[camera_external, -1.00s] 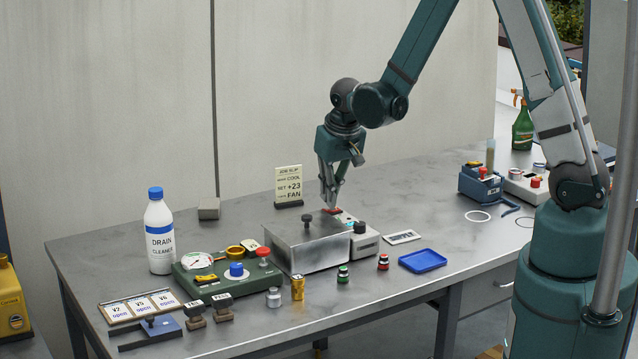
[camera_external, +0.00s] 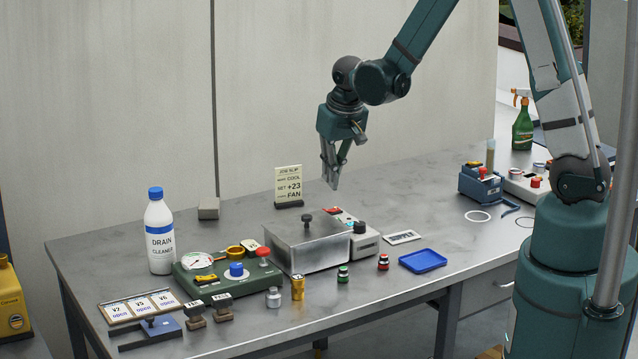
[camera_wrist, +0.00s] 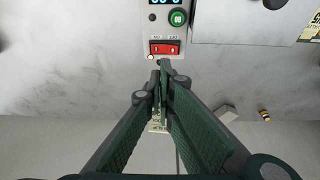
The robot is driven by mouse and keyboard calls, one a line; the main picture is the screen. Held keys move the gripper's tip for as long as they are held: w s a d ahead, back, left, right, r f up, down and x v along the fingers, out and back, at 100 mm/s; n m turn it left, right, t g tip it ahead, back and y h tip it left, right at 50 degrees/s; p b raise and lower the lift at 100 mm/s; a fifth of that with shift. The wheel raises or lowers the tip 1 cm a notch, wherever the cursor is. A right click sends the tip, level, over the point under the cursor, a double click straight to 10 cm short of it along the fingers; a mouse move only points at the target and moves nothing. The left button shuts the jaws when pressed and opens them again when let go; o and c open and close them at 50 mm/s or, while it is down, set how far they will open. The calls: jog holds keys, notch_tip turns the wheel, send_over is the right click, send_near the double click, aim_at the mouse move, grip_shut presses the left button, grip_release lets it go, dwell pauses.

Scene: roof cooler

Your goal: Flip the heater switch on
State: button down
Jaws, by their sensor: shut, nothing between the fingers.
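A red rocker switch (camera_wrist: 165,48) sits on the pale face of a small control unit (camera_external: 368,241) in the wrist view. The switch also shows in the external view (camera_external: 331,211), behind the metal box. Its lettering is too small to read, and I cannot tell which way it is set. My gripper (camera_external: 332,186) is shut and empty, pointing down and raised above the switch. In the wrist view my fingertips (camera_wrist: 161,70) are together just below the switch, apart from it.
A job slip (camera_external: 289,183) stands behind.

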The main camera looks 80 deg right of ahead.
notch_tip(320, 180, up, 8)
jog(key=s, duration=0.3)
jog(key=shift+a, duration=0.3)
dwell(0.5)
jog(key=shift+a, duration=0.1)
jog(key=s+a+r+n+t+b, duration=0.1)
jog(key=s+a+r+n+b, duration=0.2)
jog(key=a, duration=0.7)
jog(key=s+a+r+n+t+b, duration=0.1)
jog(key=a+r+n+t+b, duration=0.2)
jog(key=a, duration=0.8)
jog(key=s+a+n+t+y+b, duration=0.1)
jog(key=s+a+b, duration=0.4)
jog(key=s+a, duration=0.6)
jog(key=a+n+y, duration=0.1)
jog(key=a+n, duration=0.1)
jog(key=a, duration=0.2)
jog(key=shift+s+f+y, duration=0.2)
jog(key=shift+s+y, duration=0.1)
